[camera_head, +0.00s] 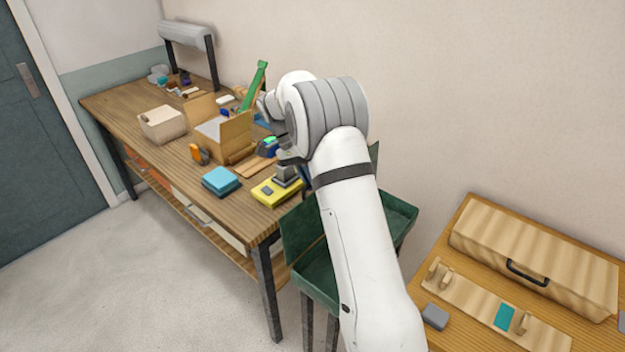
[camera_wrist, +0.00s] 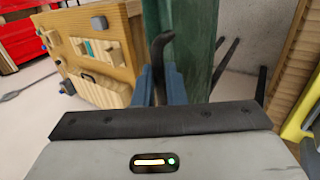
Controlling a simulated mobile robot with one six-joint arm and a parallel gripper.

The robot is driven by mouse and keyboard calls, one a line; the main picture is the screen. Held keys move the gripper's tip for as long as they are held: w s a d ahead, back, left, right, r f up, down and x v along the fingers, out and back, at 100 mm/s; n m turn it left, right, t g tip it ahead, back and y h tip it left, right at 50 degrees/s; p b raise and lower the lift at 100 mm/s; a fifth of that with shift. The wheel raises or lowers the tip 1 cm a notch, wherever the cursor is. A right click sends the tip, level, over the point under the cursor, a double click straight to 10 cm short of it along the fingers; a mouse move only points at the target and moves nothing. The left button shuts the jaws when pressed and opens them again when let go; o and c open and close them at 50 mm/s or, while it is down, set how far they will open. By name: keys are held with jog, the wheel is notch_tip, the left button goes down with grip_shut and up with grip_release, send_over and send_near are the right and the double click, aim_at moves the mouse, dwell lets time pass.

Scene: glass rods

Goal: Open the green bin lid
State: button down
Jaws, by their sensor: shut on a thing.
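The dark green bin (camera_head: 322,275) stands on dark legs between the long workbench and the right-hand table. My arm covers its middle. Green panels show on both sides of my arm, and I cannot tell from this view how far the lid is raised. In the wrist view my gripper (camera_wrist: 159,82) has its blue fingers shut on a black curved handle (camera_wrist: 160,45). The handle is beside a dark green panel (camera_wrist: 196,45), apparently the lid, which runs upright in this view. In the head view the fingers are mostly hidden behind my wrist.
The workbench (camera_head: 160,128) holds a yellow box (camera_head: 277,192), a blue box (camera_head: 220,181) and an open cardboard box (camera_head: 222,130) close by. On the right, the wooden table (camera_head: 460,265) carries a long case (camera_head: 535,258). The wall is behind the bin; floor is clear at front left.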

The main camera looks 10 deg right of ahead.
jog(key=shift+d+f, duration=0.1)
jog(key=shift+f, duration=0.2)
jog(key=c, duration=1.8)
grip_release()
jog(key=shift+w, duration=0.2)
jog(key=shift+o, duration=0.2)
jog(key=shift+r, duration=0.1)
jog(key=b+v, duration=0.1)
jog(key=v, duration=0.6)
jog(key=shift+r, duration=0.3)
jog(key=shift+w+r, duration=0.1)
